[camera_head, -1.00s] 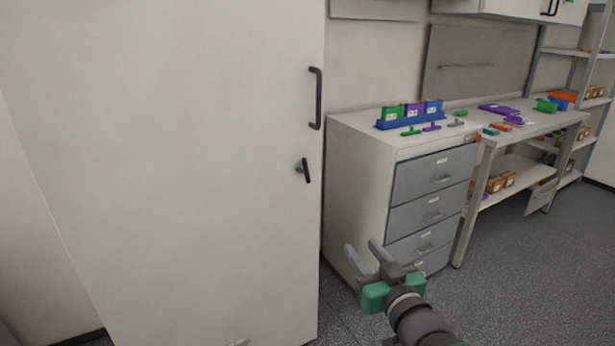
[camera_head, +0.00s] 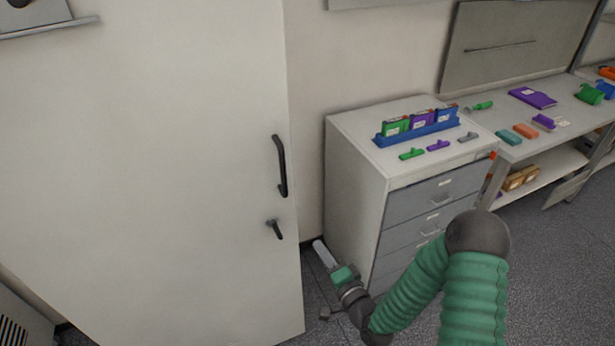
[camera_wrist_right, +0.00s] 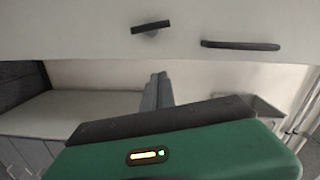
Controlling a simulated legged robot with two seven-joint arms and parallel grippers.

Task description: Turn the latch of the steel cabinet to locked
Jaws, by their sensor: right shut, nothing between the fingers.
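The steel cabinet (camera_head: 150,150) is the tall pale one filling the left of the head view, its door closed as far as I can tell. Its dark latch (camera_head: 275,229) sits below the dark bar handle (camera_head: 281,165) and is tilted a little from upright. In the right wrist view the latch (camera_wrist_right: 151,27) lies near the top, with the handle (camera_wrist_right: 240,45) to its right. My right gripper (camera_head: 320,250) is shut and empty, below and to the right of the latch, apart from it. Its fingers (camera_wrist_right: 157,91) point toward the cabinet in the wrist view. My left gripper is not in view.
A drawer unit (camera_head: 350,150) stands right of the cabinet, close to my right arm. It carries a blue rack (camera_head: 417,130) and several small coloured parts. A workbench (camera_head: 560,125) continues to the right. Open floor (camera_head: 530,280) lies in front.

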